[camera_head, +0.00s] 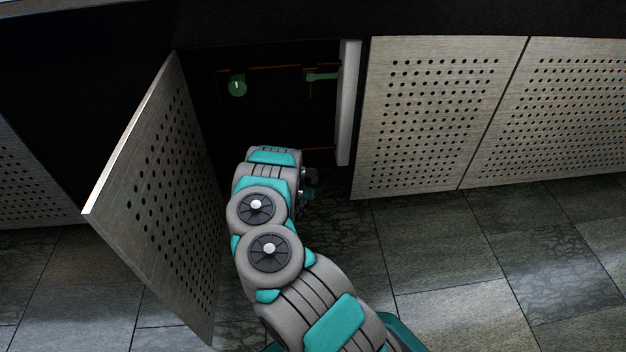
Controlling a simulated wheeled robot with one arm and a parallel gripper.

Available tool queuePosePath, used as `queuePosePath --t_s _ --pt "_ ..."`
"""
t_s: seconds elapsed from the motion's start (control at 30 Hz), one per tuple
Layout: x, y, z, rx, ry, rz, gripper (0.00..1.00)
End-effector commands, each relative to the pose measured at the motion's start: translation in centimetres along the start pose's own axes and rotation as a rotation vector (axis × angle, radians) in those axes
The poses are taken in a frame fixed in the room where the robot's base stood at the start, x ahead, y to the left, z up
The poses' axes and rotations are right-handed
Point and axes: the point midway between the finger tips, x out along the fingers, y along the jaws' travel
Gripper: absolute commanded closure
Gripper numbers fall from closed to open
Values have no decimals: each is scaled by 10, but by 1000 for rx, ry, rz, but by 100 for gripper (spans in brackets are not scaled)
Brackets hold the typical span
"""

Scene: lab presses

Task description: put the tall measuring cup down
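My arm reaches forward and down to the open, dark cabinet (265,125). Its end is at the cabinet's front. Small dark and teal parts show just right of my wrist and may belong to my gripper, but the fingers cannot be made out, so I cannot tell whether they are open or shut. I cannot clearly identify the tall measuring cup. Inside the cabinet are a small rounded green thing (237,87) at the left and a green, flat-looking thing (322,76) at the right. Both are too dim to name.
A perforated metal door (160,190) stands swung open left of my arm. A pale upright panel (348,105) edges the opening on the right. Closed perforated doors (440,115) continue to the right. The tiled floor (450,270) at the lower right is clear.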

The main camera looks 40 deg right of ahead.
Motion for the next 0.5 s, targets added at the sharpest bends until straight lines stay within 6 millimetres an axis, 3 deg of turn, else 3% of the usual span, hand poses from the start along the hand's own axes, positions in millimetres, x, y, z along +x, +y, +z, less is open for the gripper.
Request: queuePosePath --t_s 0.33,0.5 --pt "-3 0 -3 0 -1 0 0" --pt "-20 0 -2 -1 -4 0 0"
